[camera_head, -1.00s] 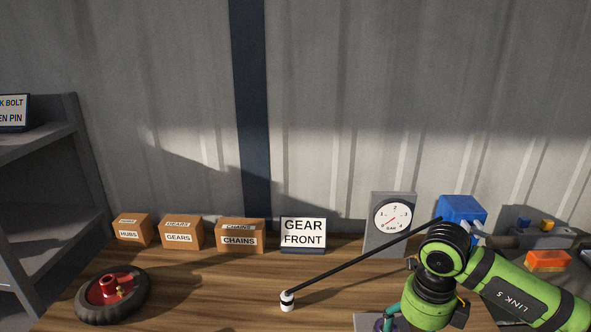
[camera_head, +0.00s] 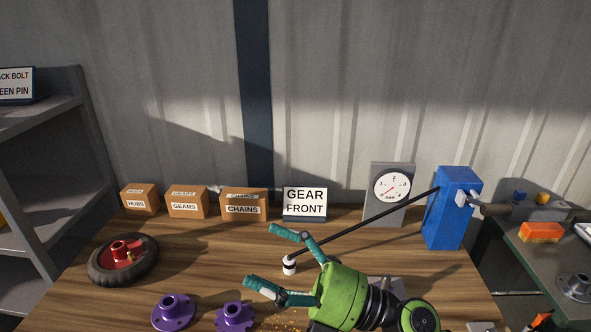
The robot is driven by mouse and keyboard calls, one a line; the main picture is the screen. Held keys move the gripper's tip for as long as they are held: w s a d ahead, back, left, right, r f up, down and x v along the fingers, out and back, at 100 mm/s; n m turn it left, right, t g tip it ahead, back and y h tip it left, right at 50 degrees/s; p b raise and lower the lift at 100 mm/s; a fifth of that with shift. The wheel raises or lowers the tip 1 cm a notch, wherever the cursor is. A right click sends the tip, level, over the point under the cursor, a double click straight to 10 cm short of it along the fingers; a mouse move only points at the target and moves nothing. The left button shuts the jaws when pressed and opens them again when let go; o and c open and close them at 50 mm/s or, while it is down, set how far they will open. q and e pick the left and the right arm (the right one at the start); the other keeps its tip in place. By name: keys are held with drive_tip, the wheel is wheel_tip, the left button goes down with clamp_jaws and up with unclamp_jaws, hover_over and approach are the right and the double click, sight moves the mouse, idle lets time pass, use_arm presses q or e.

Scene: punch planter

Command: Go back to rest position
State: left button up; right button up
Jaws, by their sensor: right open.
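My right gripper (camera_head: 262,256) shows at the bottom middle of the head view, its teal fingers spread wide and pointing left over the wooden table (camera_head: 205,250). Nothing is between the fingers. My green wrist comes in from the bottom right. My left gripper does not show.
A wheel with a red hub (camera_head: 123,258) lies at left. Boxes, a "GEAR FRONT" sign (camera_head: 304,203) and a gauge (camera_head: 392,188) line the back. A grey shelf (camera_head: 50,170) stands left.

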drive_tip(key=w+d+f+m+t+h, duration=0.1)
drive_tip(key=w+d+m+t+h, duration=0.3)
drive_tip(key=d+m+t+h, duration=0.45)
drive_tip(key=w+d+f+m+t+h, duration=0.1)
drive_tip(key=w+d+m+t+h, duration=0.4)
drive_tip(key=m, duration=0.7)
drive_tip(key=s+d+f+m+g+h, duration=0.2)
drive_tip(key=d+f+m+h, duration=0.2)
drive_tip(key=f, duration=0.4)
drive_tip(key=s+d+f+m+g+h, duration=0.25)
drive_tip(key=d+f+m, duration=0.2)
drive_tip(key=f, duration=0.35)
drive_tip(key=s+d+f+m+g, duration=0.1)
drive_tip(key=s+f+m+g, duration=0.1)
drive_tip(key=s+f+g, duration=0.55)
drive_tip(key=s+f+m+g, duration=0.2)
drive_tip(key=s+f+g, duration=0.2)
drive_tip(key=s+f, duration=0.85)
drive_tip(key=f, duration=0.9)
drive_tip(key=s+f, duration=0.3)
drive_tip(key=f, duration=0.7)
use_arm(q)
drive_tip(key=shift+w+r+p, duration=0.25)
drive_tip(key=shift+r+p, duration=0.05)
use_arm(e)
drive_tip(key=s+d+f+g, duration=0.2)
drive_tip(key=s+d+f, duration=0.1)
drive_tip(key=s+f, duration=1)
drive_tip(key=shift+s+n+h, duration=0.4)
drive_tip(key=shift+s, duration=0.55)
